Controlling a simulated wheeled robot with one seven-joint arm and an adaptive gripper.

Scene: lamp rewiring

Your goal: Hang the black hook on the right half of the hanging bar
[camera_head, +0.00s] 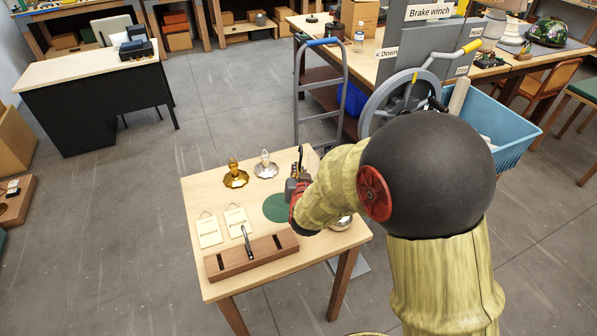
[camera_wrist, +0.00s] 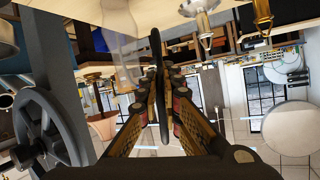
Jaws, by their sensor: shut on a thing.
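My gripper (camera_head: 297,184) is above the table near the green disc, its fingers pointing away from me. It is shut on the black hook (camera_head: 301,155), whose thin dark curve rises above the fingers. In the wrist view the black hook (camera_wrist: 155,45) runs lengthwise between the two fingers (camera_wrist: 158,88). I cannot pick out the hanging bar with certainty in either view. A brown wooden block (camera_head: 265,262) with dark recesses lies at the table's front, with a thin grey upright piece (camera_head: 246,240) at its middle.
The light wooden table (camera_head: 205,285) bears a gold lamp part (camera_head: 235,178), a silver lamp part (camera_head: 265,168), a green disc (camera_head: 276,207) and two lettered tags (camera_head: 208,232). Behind it stand a grey handled frame (camera_head: 299,95) and a large grey wheel (camera_head: 383,104). A blue bin (camera_head: 515,148) is at right.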

